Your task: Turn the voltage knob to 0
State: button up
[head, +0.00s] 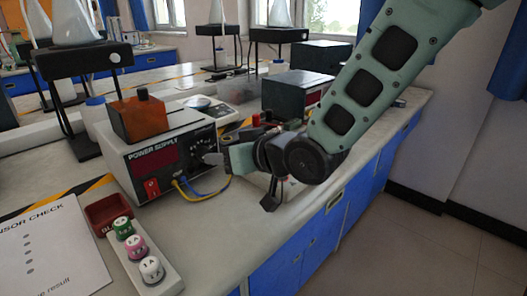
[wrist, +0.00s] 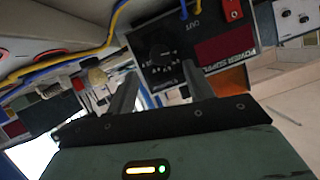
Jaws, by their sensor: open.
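The power supply (head: 150,158) is a pale box with a black front panel, standing on the bench. In the wrist view its panel (wrist: 265,22) appears upside down. The dark round voltage knob (wrist: 160,48) sits on that panel, with pale markings around it. In the head view the knob is largely hidden by my gripper (head: 216,160), which is close in front of the panel's right side. In the wrist view my gripper (wrist: 160,88) is open, its two grey fingers apart and pointing toward the knob. Nothing is held. I cannot tell whether a finger touches the knob, and its setting is unreadable.
Yellow and blue cables (head: 197,190) plug in low on the panel. An orange block (head: 140,117) sits on top of the supply. A red tray (head: 107,212) and a strip of coloured knobs (head: 138,246) lie in front. Dark boxes (head: 293,92) stand behind.

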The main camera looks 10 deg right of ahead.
jog(key=b+v, duration=0.6)
jog(key=v, duration=0.5)
jog(key=shift+s+d+r, duration=0.2)
jog(key=shift+s, duration=0.05)
jog(key=s+f+g+h, duration=0.1)
jog(key=f, duration=0.2)
jog(key=s+d+f+g+h, duration=0.1)
jog(key=s+f+g+h, duration=0.1)
jog(key=f, duration=0.2)
jog(key=s+d+f+g+h, duration=0.1)
jog(key=s+f+h, duration=0.1)
jog(key=f, duration=0.1)
jog(key=shift+s+f+g, duration=0.2)
jog(key=shift+g, duration=0.1)
jog(key=s+d+f+n+g+h+p, duration=0.1)
jog(key=s+f+g, duration=0.15)
jog(key=s, duration=0.35)
jog(key=s+d+f+n+g+h, duration=0.1)
jog(key=s+f+g+h, duration=0.1)
jog(key=s+g, duration=0.35)
notch_tip(320, 180, up, 22)
jog(key=t+p, duration=0.1)
jog(key=p, duration=2)
jog(key=shift+s+a+t+p, duration=0.2)
jog(key=shift+s+t+p, duration=0.15)
jog(key=shift+t+p, duration=0.05)
